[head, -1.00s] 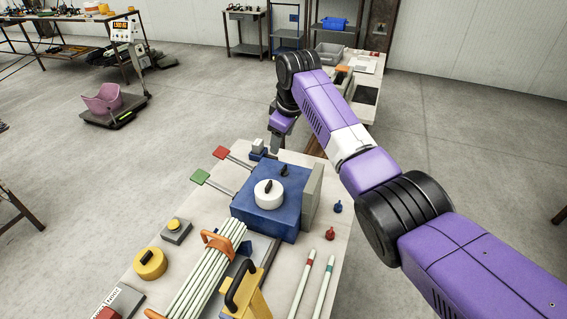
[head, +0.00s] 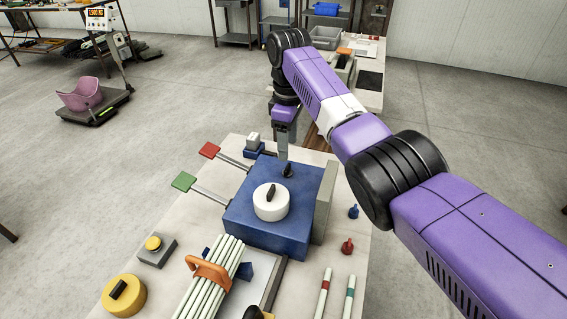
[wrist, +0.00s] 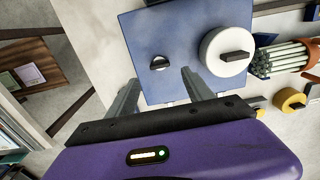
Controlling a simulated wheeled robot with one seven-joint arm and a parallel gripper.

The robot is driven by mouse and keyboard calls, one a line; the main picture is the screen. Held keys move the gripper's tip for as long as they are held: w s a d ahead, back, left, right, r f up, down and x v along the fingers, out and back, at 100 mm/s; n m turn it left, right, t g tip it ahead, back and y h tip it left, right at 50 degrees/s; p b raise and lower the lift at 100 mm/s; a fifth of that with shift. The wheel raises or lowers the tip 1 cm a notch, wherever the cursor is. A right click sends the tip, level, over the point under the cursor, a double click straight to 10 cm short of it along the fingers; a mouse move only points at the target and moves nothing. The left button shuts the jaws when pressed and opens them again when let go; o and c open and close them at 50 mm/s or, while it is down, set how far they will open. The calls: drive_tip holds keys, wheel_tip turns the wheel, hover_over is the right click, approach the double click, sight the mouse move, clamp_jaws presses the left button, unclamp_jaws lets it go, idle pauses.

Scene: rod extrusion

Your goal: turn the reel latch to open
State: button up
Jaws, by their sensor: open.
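The blue box (head: 262,232) stands on the worktable. On its top is a small dark knob (head: 287,171) near the back edge, which looks like the latch. A white round drum (head: 271,203) with a black handle sits in front of it on the same top. My gripper (head: 283,155) points down just behind the small knob. In the wrist view my open gripper (wrist: 160,82) has its two fingers apart, with the knob (wrist: 159,63) just beyond and between the tips. The fingers appear empty; I cannot tell the height gap.
Red (head: 209,150) and green (head: 184,181) paddles stick out left of the box. A grey upright plate (head: 325,203) stands along its right side. Bundled pale rods (head: 212,278), a yellow button box (head: 155,249) and a yellow knob (head: 124,295) lie in front.

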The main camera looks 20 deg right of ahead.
sight(287, 167)
drive_tip(key=shift+f+p, duration=0.35)
drive_tip(key=shift+f, duration=3.45)
clamp_jaws()
